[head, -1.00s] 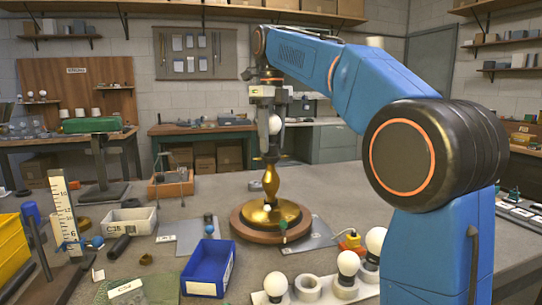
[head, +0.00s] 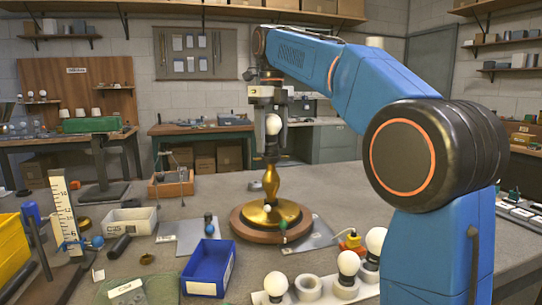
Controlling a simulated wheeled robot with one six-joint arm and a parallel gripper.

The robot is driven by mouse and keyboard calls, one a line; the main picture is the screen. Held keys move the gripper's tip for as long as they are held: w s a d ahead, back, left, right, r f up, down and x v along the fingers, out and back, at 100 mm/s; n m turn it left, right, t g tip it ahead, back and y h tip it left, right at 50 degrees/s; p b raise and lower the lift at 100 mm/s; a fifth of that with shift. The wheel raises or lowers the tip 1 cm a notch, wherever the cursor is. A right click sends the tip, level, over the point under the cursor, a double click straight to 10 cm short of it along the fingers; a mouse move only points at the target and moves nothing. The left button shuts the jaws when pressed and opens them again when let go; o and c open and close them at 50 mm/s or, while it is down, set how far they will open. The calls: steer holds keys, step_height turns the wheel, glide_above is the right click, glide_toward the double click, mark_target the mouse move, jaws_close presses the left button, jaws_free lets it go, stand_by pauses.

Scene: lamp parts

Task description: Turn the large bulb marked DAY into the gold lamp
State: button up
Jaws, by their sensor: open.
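The gold lamp (head: 271,184) stands upright on a round wooden base in the middle of the bench. A white round bulb (head: 273,124) is upright above the lamp's stem, in line with it.
A white holder (head: 318,292) at the front carries several white bulbs (head: 348,262). A grey plate lies by the lamp base.

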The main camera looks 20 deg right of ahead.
steer(key=n, duration=0.4)
steer(key=shift+d+n, duration=0.1)
steer(key=shift+n, duration=0.3)
steer(key=n, duration=0.3)
steer(key=shift+w+n, duration=0.1)
steer(key=shift+n, duration=0.3)
steer(key=n, duration=0.4)
steer(key=n, duration=0.4)
steer(key=shift+w+n, duration=0.15)
steer(key=shift+n, duration=0.15)
steer(key=n, duration=0.4)
steer(key=shift+n, duration=0.3)
steer(key=n, duration=0.3)
steer(key=shift+w+n, duration=0.1)
steer(key=shift+n, duration=0.3)
steer(key=n, duration=0.3)
steer(key=shift+n, duration=0.4)
steer(key=n, duration=0.3)
steer(key=shift+n, duration=0.4)
